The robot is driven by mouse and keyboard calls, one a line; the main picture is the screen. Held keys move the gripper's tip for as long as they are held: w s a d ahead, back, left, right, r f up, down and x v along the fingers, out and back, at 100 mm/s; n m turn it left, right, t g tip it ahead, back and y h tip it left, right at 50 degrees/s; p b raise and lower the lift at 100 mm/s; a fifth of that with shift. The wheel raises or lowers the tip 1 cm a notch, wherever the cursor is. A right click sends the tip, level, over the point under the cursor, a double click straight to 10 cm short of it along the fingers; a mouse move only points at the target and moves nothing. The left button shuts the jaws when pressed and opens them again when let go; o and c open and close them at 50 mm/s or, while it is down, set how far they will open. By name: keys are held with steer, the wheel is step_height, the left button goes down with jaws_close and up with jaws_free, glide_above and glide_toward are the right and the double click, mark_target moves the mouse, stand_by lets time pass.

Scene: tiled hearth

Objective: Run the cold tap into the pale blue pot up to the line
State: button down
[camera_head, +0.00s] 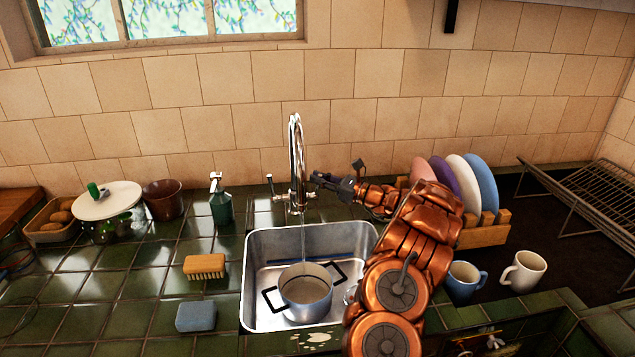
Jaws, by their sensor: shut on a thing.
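The pale blue pot (305,292) stands upright in the steel sink (262,318), with a dark handle on each side. A thin stream of water (303,240) falls from the chrome tap (297,160) into the pot. The water level and any line inside cannot be made out. My gripper (318,180) is at the right side of the tap, shut on the tap's right lever, which it mostly hides. The tap's left lever (270,185) stands free. My copper arm crosses the sink's right edge and hides part of it.
A green soap bottle (221,208), a brush (204,266) and a blue sponge (196,316) are left of the sink. A plate rack (484,236) and two mugs (464,281) (524,271) stand right of my arm. Some tiled counter at left is clear.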

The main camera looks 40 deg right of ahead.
stand_by(0.3)
steer(key=c, duration=1.2)
jaws_free()
steer(key=shift+s+f, duration=0.1)
step_height(320, 180, up, 10)
steer(key=shift+r, duration=0.1)
